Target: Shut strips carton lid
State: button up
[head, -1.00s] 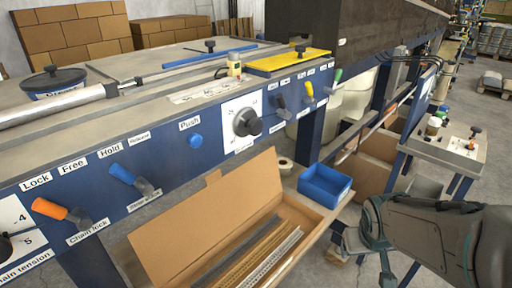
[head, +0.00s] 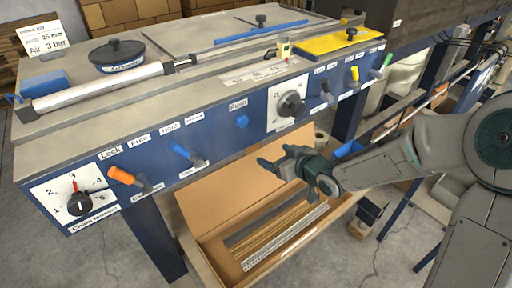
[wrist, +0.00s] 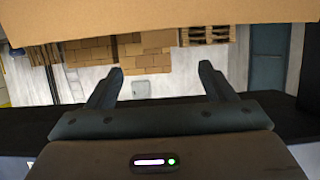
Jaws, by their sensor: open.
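The strips carton (head: 228,250) is a long open cardboard box below the blue control panel, with several metal and brown strips (head: 275,236) inside. Its lid (head: 222,190) stands raised at the back, leaning toward the panel. My gripper (head: 272,168) is in front of the lid's right part in the head view, hiding some of it. In the wrist view my gripper (wrist: 160,82) has its two fingers apart with nothing between them. A brown cardboard surface (wrist: 160,22), apparently the lid, fills the top of the wrist view, beyond the fingertips.
The blue panel (head: 215,142) with an orange lever (head: 124,176), a blue lever (head: 184,153) and a black knob (head: 291,104) overhangs the carton. A blue bin (head: 347,149) is partly hidden behind my arm. Clear floor (head: 375,255) lies at the front right.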

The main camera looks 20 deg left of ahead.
aim_at(253, 147)
jog(key=x, duration=1.1)
jog(key=shift+w+a+f+b, duration=0.1)
jog(key=shift+f+b, duration=0.15)
jog(key=shift+b, duration=0.1)
jog(key=shift+c, duration=0.3)
